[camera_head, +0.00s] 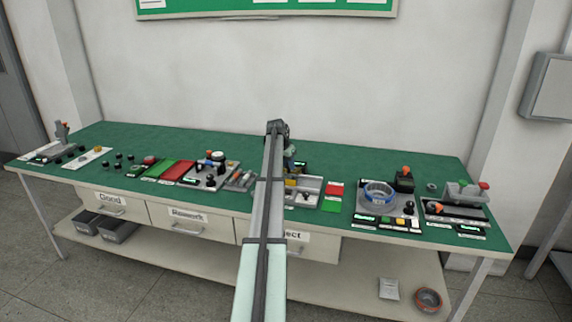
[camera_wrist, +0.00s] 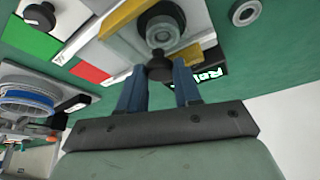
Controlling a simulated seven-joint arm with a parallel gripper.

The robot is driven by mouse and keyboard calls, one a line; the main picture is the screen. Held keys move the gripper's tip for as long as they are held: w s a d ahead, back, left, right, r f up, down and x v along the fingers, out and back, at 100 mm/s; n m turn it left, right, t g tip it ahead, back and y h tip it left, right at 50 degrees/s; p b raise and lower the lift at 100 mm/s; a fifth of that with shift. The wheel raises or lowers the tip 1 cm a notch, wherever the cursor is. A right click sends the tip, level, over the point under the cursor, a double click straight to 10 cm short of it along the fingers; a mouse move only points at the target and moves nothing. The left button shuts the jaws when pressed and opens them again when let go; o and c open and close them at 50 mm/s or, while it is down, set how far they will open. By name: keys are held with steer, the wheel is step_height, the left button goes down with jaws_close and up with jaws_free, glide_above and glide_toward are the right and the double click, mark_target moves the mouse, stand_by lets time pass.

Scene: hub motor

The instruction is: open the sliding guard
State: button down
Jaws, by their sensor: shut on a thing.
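In the wrist view my gripper (camera_wrist: 158,66) has its two blue fingers on either side of a small black knob (camera_wrist: 158,70) and is shut on it. The knob sits in front of a round grey part (camera_wrist: 163,32) on a light grey station with yellow pieces (camera_wrist: 122,18). Which piece is the sliding guard itself I cannot tell; the knob looks like its handle.
A red card (camera_head: 335,189) and a green card (camera_head: 331,205) lie right of the station. A fixture with a blue ring (camera_head: 378,192) stands further right. Several other fixtures and knobs stand left along the green bench (camera_head: 240,139). The back strip of the bench is mostly clear.

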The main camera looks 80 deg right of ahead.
steer(key=s, duration=0.7)
steer(key=shift+s, duration=0.35)
steer(key=c, duration=0.8)
jaws_free()
steer(key=v, duration=1.4)
steer(key=shift+w+a+f, duration=0.1)
